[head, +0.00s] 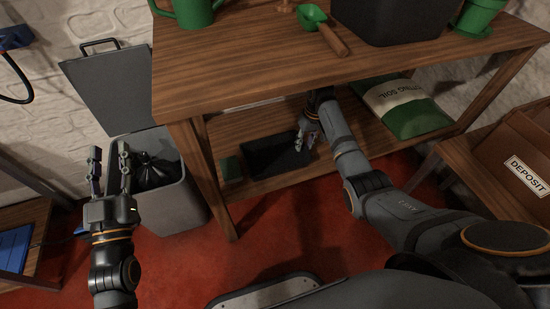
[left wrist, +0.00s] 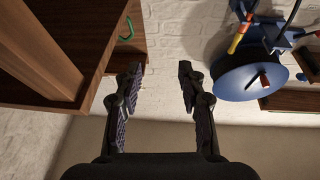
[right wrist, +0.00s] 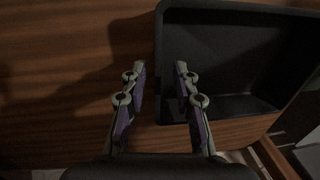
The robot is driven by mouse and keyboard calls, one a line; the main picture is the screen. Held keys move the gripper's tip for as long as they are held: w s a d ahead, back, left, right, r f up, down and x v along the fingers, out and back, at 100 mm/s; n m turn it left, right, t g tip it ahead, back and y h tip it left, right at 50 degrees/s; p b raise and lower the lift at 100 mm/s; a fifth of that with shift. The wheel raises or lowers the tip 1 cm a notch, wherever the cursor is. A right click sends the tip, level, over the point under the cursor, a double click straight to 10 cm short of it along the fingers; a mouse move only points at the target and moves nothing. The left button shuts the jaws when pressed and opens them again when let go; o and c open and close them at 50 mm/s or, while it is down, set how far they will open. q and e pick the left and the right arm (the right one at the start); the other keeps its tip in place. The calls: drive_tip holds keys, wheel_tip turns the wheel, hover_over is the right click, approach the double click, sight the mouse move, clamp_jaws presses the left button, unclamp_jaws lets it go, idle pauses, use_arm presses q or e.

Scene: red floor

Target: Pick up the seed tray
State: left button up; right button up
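The seed tray is a shallow black rectangular tray (head: 262,165) on the lower shelf of the wooden bench. It also shows in the right wrist view (right wrist: 235,106), filling the right side, and looks empty there. My right gripper (head: 305,135) reaches under the bench top to the tray's right part. In the right wrist view the gripper (right wrist: 160,68) is open, one finger on each side of the tray's near left wall in the picture; I see no contact. My left gripper (head: 109,150) is open and empty in front of the grey bin; it also shows in the left wrist view (left wrist: 160,70).
The bench top (head: 240,75) overhangs the lower shelf. A soil bag (head: 405,105) lies right of my right arm, and a small green box (head: 231,168) sits left of the tray. A lidded grey bin (head: 175,205) stands left; a deposit crate (head: 510,150) is right.

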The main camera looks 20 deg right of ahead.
wheel_tip(320, 180, down, 2)
drive_tip(key=shift+a+f+b, duration=0.15)
drive_tip(key=shift+b, duration=0.4)
use_arm(q)
drive_tip(key=s+r+m+t+h, duration=0.1)
drive_tip(key=s+r+t, duration=0.3)
drive_tip(key=r, duration=0.6)
drive_tip(key=shift+s+d+t+h, duration=0.15)
drive_tip(key=shift+s+t+h, duration=0.15)
drive_tip(key=shift+t, duration=0.3)
use_arm(e)
clamp_jaws()
use_arm(q)
drive_tip(key=shift+r, duration=0.1)
